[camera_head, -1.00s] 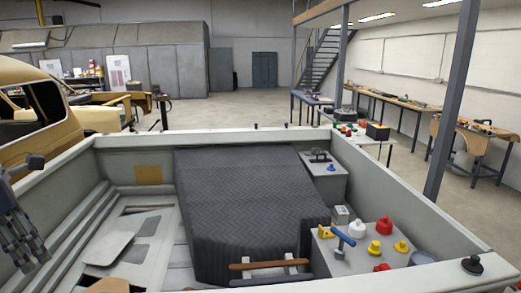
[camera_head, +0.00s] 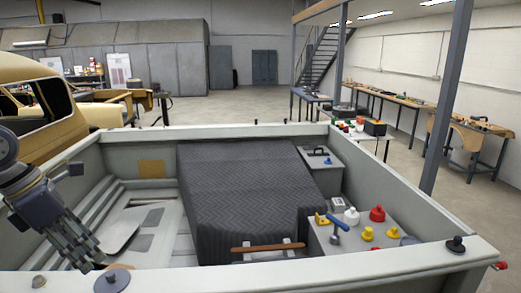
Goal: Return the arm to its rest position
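My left gripper (camera_head: 80,246) comes in from the left edge and points down and to the right over the left side of the grey open shell. Its dark fingers show in front of the shell's left wall, with nothing visible between them. Whether they are spread or closed is unclear at this size. The gripper appears apart from the dark ribbed cover (camera_head: 245,190) in the middle of the shell. My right gripper is not in view.
The grey shell (camera_head: 240,132) has raised walls around me. A brown-handled bar (camera_head: 267,247) lies near the front. Workbenches stand beyond at right.

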